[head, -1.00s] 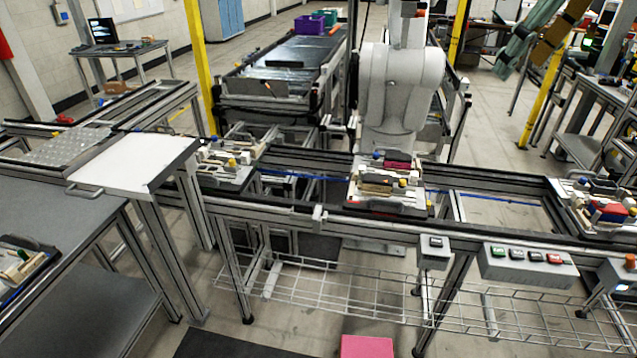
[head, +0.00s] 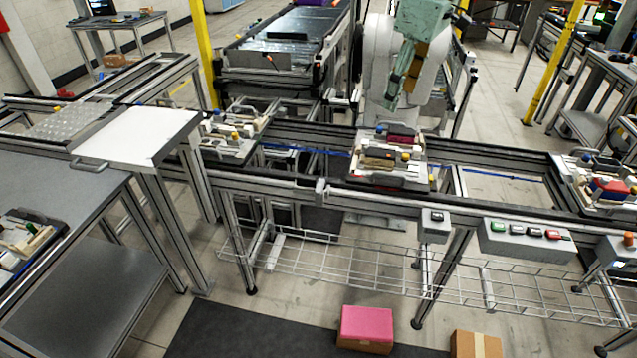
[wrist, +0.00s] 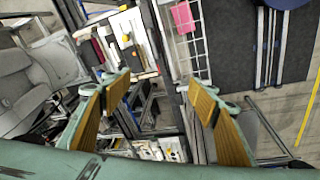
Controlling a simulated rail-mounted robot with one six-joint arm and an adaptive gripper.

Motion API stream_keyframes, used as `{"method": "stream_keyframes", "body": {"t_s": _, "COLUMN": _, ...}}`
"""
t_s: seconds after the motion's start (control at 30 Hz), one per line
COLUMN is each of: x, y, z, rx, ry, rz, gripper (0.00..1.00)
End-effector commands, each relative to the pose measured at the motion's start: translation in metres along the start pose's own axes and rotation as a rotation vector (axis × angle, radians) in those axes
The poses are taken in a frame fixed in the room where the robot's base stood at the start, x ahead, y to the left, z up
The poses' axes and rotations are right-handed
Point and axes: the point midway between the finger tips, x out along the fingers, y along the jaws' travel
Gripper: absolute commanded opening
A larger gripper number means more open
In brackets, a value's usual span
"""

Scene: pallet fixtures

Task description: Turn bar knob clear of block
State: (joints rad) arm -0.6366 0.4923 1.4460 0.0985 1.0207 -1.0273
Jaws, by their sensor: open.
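The pallet fixture (head: 352,178) at mid-rail carries a dark red block (head: 403,139), a tan bar-like part (head: 376,162) and small blue and yellow knobs. The parts are too small to tell which is the bar knob or whether it overlaps the block. The same fixture seems to show at the top of the wrist view, with its red block (wrist: 98,50). My gripper (wrist: 160,82) is open and empty, its teal fingers with tan pads spread wide. In the head view my gripper (head: 402,82) hangs above and behind the fixture, apart from it.
Similar fixtures stand at the left (head: 230,150) and right (head: 607,190) of the rail frame. A button box (head: 527,240) is on the front edge, with a wire shelf (head: 370,275) below. A pink-topped box (head: 367,322) and a cardboard box (head: 476,345) are on the floor.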

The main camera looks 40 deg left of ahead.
Motion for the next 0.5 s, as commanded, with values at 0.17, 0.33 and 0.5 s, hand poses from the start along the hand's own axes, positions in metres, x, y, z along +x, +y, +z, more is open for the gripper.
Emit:
{"method": "stream_keyframes", "body": {"t_s": 0.17, "x": 0.045, "y": -0.016, "z": -0.034, "rx": -0.085, "ry": -0.032, "rz": -0.034, "gripper": 0.55}}
{"method": "stream_keyframes", "body": {"t_s": 0.33, "x": 0.087, "y": -0.034, "z": -0.063, "rx": -0.165, "ry": -0.063, "rz": -0.063, "gripper": 0.55}}
{"method": "stream_keyframes", "body": {"t_s": 0.5, "x": 0.130, "y": -0.056, "z": -0.091, "rx": -0.245, "ry": -0.094, "rz": -0.092, "gripper": 0.55}}
